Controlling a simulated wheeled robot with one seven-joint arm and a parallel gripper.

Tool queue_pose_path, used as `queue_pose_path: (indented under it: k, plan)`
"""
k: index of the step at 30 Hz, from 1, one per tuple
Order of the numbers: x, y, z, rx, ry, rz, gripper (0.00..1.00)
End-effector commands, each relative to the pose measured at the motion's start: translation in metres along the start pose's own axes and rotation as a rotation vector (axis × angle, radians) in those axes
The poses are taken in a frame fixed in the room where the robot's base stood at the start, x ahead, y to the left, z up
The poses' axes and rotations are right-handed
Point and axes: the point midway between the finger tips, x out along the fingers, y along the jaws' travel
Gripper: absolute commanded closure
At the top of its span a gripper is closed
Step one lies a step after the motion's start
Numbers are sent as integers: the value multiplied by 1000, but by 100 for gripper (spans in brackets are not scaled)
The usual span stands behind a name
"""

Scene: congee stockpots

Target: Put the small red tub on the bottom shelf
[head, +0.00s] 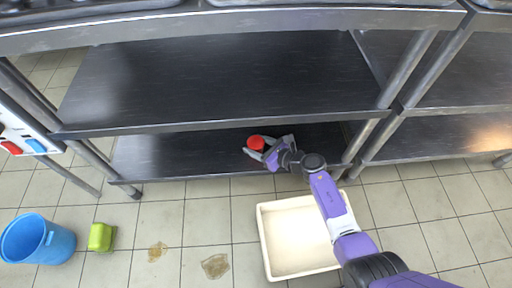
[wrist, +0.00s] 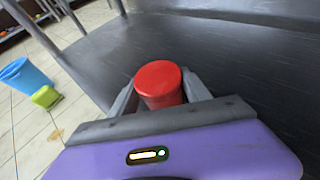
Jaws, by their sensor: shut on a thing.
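The small red tub (head: 256,143) is between the fingers of my gripper (head: 262,150), just over or on the bottom shelf (head: 185,154). In the wrist view the red tub (wrist: 159,82) stands upright with its round top showing, and a grey finger of my gripper (wrist: 160,92) lies on each side of it. My gripper is shut on the tub. The tub's base is hidden, so I cannot tell whether it touches the shelf. The dark shelf surface (wrist: 250,60) spreads around it.
The middle shelf (head: 220,75) lies above the bottom one. A white bin (head: 264,235) stands on the tiled floor below my arm. A blue bucket (head: 40,240) and a green tub (head: 101,237) stand at the left. Brown stains mark the floor. The bottom shelf is clear left of the tub.

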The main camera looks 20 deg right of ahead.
Motion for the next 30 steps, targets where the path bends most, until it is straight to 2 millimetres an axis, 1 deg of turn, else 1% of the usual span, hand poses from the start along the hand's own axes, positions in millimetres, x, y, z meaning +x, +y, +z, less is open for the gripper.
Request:
queue_pose_path:
  k: [6,10,11,12,14,23,26,29,30]
  plan:
    - [0,0,1,-1,-2,0,92]
    - [1,0,-2,-1,-1,0,92]
    - [1,0,-3,-1,-1,0,43]
    - [1,0,-2,-1,-1,0,35]
    - [1,0,-2,-1,-1,0,23]
    - [1,0,-2,-1,-1,0,23]
    - [-1,0,2,-1,-1,0,23]
    - [-13,0,3,2,1,0,23]
    - [-20,0,4,2,1,-2,23]
